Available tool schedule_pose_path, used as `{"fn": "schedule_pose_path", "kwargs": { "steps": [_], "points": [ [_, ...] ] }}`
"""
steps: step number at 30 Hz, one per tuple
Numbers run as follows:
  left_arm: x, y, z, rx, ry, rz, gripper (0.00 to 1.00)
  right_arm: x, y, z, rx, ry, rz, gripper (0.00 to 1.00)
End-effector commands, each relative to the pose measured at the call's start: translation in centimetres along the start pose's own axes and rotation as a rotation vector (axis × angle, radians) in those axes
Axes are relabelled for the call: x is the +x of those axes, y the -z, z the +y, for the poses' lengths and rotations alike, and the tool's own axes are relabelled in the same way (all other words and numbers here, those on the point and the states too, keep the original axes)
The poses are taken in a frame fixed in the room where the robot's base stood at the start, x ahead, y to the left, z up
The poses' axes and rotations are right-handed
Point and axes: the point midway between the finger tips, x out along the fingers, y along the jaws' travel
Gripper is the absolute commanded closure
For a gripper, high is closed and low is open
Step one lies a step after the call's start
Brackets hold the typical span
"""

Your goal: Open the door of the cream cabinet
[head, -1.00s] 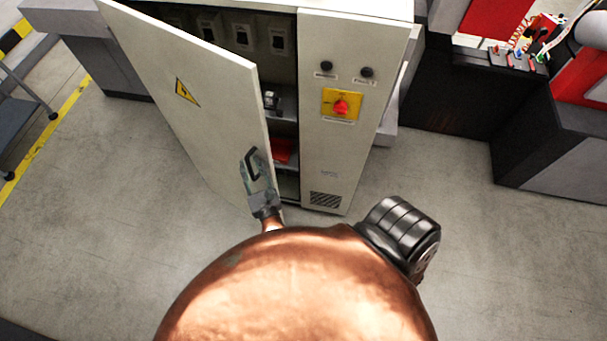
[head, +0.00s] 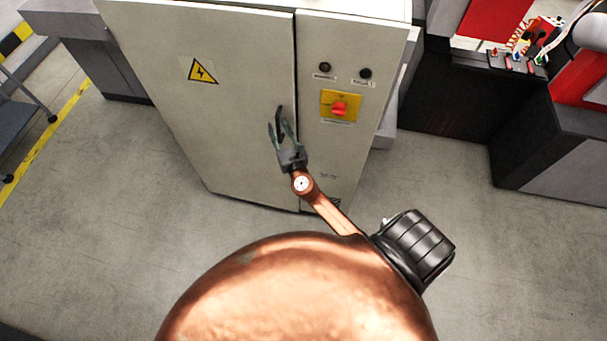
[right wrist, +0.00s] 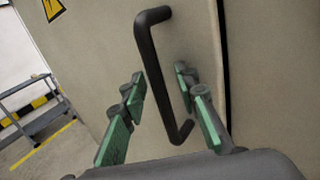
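The cream cabinet (head: 345,150) stands ahead in the head view. Its door (head: 200,125), with a yellow warning triangle, looks shut or nearly shut, with a thin dark line along its right edge. The black bar handle (right wrist: 148,60) is near that edge; in the head view the gripper partly covers it. My right gripper (head: 279,128) is in front of the handle. In the right wrist view its green-padded fingers (right wrist: 161,80) are spread, one on each side of the handle, with visible gaps. My left gripper is not in view.
A red switch on a yellow plate (head: 340,107) and two black knobs sit on the fixed panel right of the door. A dark machine (head: 450,100) stands at the right, a grey cart (head: 22,110) at the left. The floor in front is clear.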

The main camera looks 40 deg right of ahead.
Motion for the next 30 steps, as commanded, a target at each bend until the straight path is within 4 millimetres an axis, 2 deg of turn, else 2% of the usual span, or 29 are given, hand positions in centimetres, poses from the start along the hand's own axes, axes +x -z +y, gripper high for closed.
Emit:
{"fn": "schedule_pose_path", "kwargs": {
  "steps": [1, 3, 6, 15, 19, 30],
  "points": [
    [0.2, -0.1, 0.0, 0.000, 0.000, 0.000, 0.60, 0.9, 0.0, -0.6, -0.002, -0.001, -0.002, 0.72],
    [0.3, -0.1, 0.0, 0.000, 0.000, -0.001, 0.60, 1.5, 0.1, -1.1, -0.001, -0.002, 0.000, 0.72],
    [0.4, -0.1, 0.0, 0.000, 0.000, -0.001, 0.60, -1.1, 0.2, -1.1, 0.001, -0.002, 0.002, 0.72],
    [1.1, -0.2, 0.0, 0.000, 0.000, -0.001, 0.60, -6.8, 0.2, -1.1, 0.000, -0.001, 0.001, 0.72],
    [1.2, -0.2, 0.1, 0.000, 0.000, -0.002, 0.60, -6.4, 2.8, -1.4, 0.078, 0.005, 0.052, 0.72],
    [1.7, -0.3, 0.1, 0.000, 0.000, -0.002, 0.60, -6.9, 9.8, -2.5, 0.286, 0.040, 0.182, 0.72]
  ]
}}
